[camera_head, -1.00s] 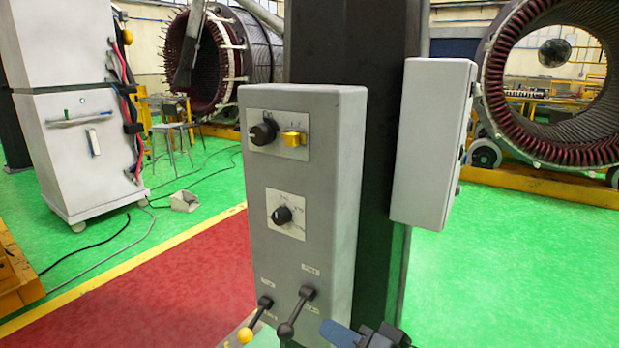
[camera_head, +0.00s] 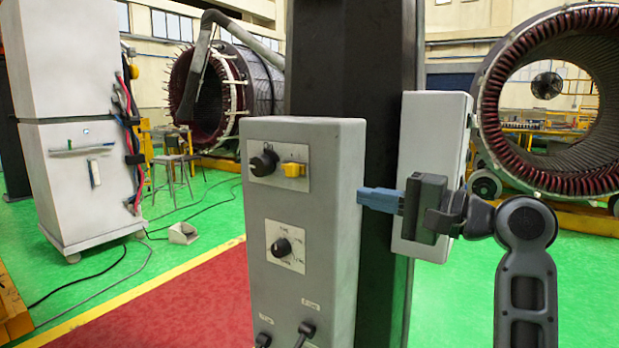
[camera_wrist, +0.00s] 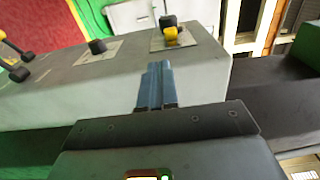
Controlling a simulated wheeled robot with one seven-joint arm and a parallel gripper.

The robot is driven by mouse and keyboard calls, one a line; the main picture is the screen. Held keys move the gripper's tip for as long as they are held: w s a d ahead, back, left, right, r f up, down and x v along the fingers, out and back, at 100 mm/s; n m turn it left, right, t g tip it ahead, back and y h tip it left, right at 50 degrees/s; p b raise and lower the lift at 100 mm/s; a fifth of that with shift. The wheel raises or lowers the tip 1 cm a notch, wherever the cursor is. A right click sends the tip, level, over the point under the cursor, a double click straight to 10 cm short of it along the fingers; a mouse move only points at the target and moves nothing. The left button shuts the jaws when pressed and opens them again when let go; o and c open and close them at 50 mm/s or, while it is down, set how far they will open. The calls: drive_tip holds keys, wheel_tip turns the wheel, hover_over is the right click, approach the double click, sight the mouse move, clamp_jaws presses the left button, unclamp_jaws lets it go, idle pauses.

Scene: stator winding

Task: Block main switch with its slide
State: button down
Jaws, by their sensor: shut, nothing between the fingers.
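The main switch is a black rotary knob (camera_head: 264,161) on the upper plate of the grey control box. It also shows in the wrist view (camera_wrist: 168,21). The yellow slide (camera_head: 294,169) sits just right of the knob on the same plate, and it shows in the wrist view (camera_wrist: 172,36) too. My gripper (camera_head: 361,197) is shut and empty, with its blue fingers together. In the head view it is right of the box and a little lower than the slide. In the wrist view the fingers (camera_wrist: 157,70) point toward the plate, apart from the slide.
The grey control box (camera_head: 335,240) also carries a lower black knob (camera_head: 281,247) and two levers (camera_head: 305,332) at its bottom. A dark column (camera_head: 355,60) stands behind it. A light grey box (camera_head: 432,115) is mounted at the right, behind my gripper.

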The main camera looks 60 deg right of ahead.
sight(294, 171)
drive_tip(key=shift+s+d+r+y, duration=0.2)
drive_tip(key=shift+s+r, duration=0.1)
drive_tip(key=shift+r, duration=0.2)
drive_tip(key=shift+s+d+r+y, duration=0.15)
drive_tip(key=shift+s+r, duration=0.15)
drive_tip(key=shift+r, duration=0.2)
drive_tip(key=w, duration=0.4)
drive_tip(key=w+p, duration=0.1)
drive_tip(key=w, duration=0.9)
drive_tip(key=shift+a+p, duration=0.25)
drive_tip(key=shift+p, duration=0.1)
drive_tip(key=shift+w+a+r+p, duration=0.15)
drive_tip(key=shift+w+p, duration=0.55)
drive_tip(key=shift+w, duration=0.35)
drive_tip(key=shift+n, duration=0.3)
